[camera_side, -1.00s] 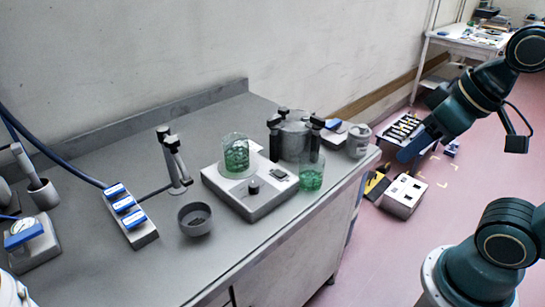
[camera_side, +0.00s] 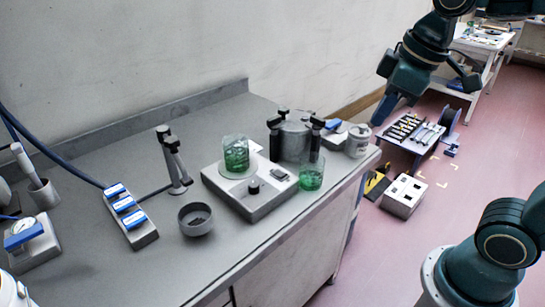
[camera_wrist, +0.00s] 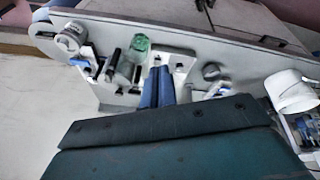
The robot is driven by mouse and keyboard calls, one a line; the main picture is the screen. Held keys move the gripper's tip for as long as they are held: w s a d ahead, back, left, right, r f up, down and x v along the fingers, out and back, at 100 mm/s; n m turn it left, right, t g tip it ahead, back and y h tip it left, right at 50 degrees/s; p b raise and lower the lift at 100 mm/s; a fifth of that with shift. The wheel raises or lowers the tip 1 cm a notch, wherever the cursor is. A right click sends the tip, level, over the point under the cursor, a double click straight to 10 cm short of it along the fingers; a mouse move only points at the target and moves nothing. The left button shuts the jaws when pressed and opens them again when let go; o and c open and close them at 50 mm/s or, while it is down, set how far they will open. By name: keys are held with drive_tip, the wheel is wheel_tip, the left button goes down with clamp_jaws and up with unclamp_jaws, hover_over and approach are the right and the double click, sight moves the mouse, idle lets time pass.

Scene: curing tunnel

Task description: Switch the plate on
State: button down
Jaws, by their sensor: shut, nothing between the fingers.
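The plate (camera_side: 258,204) is a light grey box on the bench in the side view. My gripper (camera_side: 380,116) is shut and empty, raised to the right of the plate near the bench's far right end. In the wrist view its blue fingers (camera_wrist: 157,70) lie together and partly cover a pale box; the switch's setting is too small to tell.
A second green beaker (camera_side: 311,177) stands right of the plate. A metal pot with dark clamps (camera_side: 295,140) stands behind, and a lidded can (camera_side: 358,141) is near the bench end. A grey bowl (camera_side: 195,218), stand (camera_side: 174,160) and power strip (camera_side: 131,218) are at left. Bare bench lies in front.

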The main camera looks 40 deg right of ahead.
drive_tip(key=w+n+g, duration=0.2)
drive_tip(key=w+n, duration=0.4)
drive_tip(key=w, duration=0.6)
drive_tip(key=n+g, duration=0.3)
drive_tip(key=n, duration=0.4)
hover_over(283, 174)
drive_tip(key=w, duration=0.2)
wheel_tip(283, 174, down, 9)
drive_tip(key=shift+f+n, duration=0.1)
drive_tip(key=shift+n, duration=0.2)
drive_tip(key=shift+s+f, duration=0.1)
drive_tip(key=f, duration=0.4)
drive_tip(key=s+f, duration=0.1)
drive_tip(key=f, duration=0.8)
drive_tip(key=shift+s+f, duration=0.35)
drive_tip(key=shift+s+f, duration=0.1)
drive_tip(key=shift+f, duration=0.1)
